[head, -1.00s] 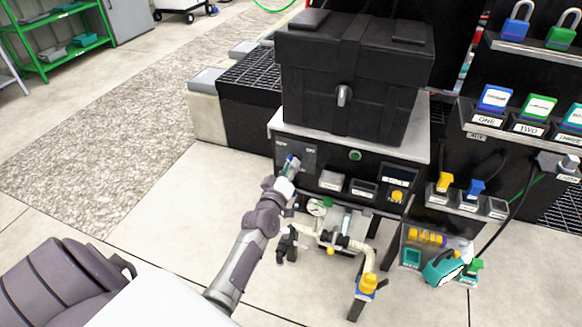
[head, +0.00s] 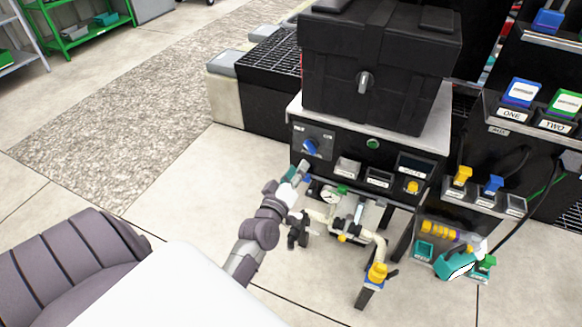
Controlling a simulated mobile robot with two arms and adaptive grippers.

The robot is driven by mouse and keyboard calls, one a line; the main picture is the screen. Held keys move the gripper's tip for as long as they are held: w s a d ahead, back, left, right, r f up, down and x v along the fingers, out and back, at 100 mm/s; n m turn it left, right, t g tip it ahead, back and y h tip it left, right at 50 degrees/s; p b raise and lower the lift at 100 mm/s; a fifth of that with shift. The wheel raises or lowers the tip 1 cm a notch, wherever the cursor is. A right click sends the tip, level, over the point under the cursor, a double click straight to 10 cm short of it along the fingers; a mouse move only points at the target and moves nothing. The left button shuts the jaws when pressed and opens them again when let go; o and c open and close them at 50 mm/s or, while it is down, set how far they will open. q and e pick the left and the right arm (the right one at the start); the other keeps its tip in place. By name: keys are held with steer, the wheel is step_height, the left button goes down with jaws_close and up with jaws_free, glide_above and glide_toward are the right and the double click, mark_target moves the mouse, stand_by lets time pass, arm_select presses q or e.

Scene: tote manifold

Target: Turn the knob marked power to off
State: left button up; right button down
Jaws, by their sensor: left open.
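A blue knob (head: 310,147) sits on a dark plate at the left end of the black panel (head: 335,158). Small white lettering shows above it to the left and right, too small to read surely. Which mark the knob points to I cannot tell. My left gripper (head: 303,167) is just below the knob, open and empty, and appears apart from it. The knob is in clear sight. My right gripper is not in view.
A black case (head: 380,75) stands on the bench (head: 437,133) above the panel. A pipe manifold (head: 345,225) with a yellow-topped valve (head: 377,272) stands below it. Blue and green blocks marked ONE (head: 522,92) and TWO (head: 563,103) are at the right.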

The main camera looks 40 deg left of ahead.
arm_select(q)
steer(key=v, duration=0.4)
stand_by(0.4)
